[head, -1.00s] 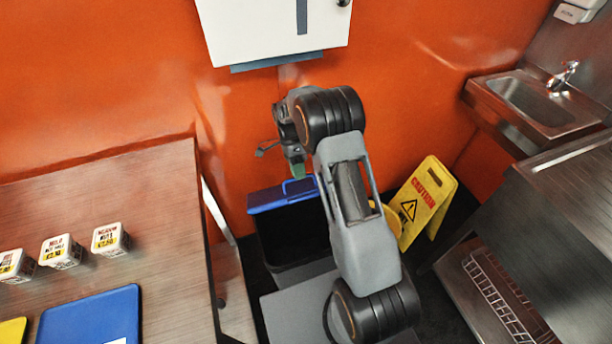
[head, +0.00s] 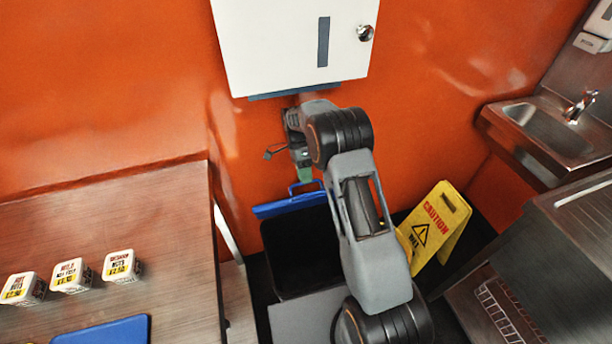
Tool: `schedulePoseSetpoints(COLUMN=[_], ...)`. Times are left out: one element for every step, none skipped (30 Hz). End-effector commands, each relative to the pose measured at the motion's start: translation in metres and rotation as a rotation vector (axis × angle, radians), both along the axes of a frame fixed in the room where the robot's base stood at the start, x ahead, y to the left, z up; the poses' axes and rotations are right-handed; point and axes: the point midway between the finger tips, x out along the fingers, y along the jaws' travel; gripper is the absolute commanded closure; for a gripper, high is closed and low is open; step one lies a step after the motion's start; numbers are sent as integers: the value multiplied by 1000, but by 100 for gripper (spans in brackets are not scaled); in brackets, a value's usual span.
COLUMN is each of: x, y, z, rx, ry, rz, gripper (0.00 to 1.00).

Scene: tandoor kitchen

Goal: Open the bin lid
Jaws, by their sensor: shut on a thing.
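The bin (head: 300,262) is a dark box on the floor against the orange wall, and its dark interior shows. Its blue lid (head: 275,209) is raised at the back of the bin, seen nearly edge-on as a thin band. A blue handle (head: 293,187) sticks up from the lid's edge. My gripper (head: 304,178), with green fingertips, is shut on the handle. The exact contact is small and partly hidden. My forearm covers the right side of the bin and the lid's right end.
A white wall cabinet (head: 290,45) hangs just above my gripper. A yellow caution sign (head: 437,225) stands to the right of the bin. A wooden table (head: 110,220) with several spice tubs is at left. A steel sink (head: 540,128) and counter are at right.

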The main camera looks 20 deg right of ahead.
Motion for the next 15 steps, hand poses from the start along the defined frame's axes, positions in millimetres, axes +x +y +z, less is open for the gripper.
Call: schedulePoseSetpoints(x=[0,0,0,0,0,0,0,0,0,0,0,1,1,1,1], y=[0,0,0,0,0,0,0,0,0,0,0,0,0,0,0], z=[-16,-16,-16,-16,-16,-15,-15,-14,-14,-13,-13,-12,-12,-11,-11], rx=[-1,-1,-1,-1,-1,-1,-1,0,0,0,0,0,0,-1,0], ry=[-4,-4,-4,-3,-4,-5,-6,-7,-7,-8,-8,-8,-8,-8,-8], rz=[3,3,3,3,3,3,3,3,3,3,3,3,3,2,1], gripper=[100,100,100,85,82,78,75,72,69,66,63,62,62,62,62])
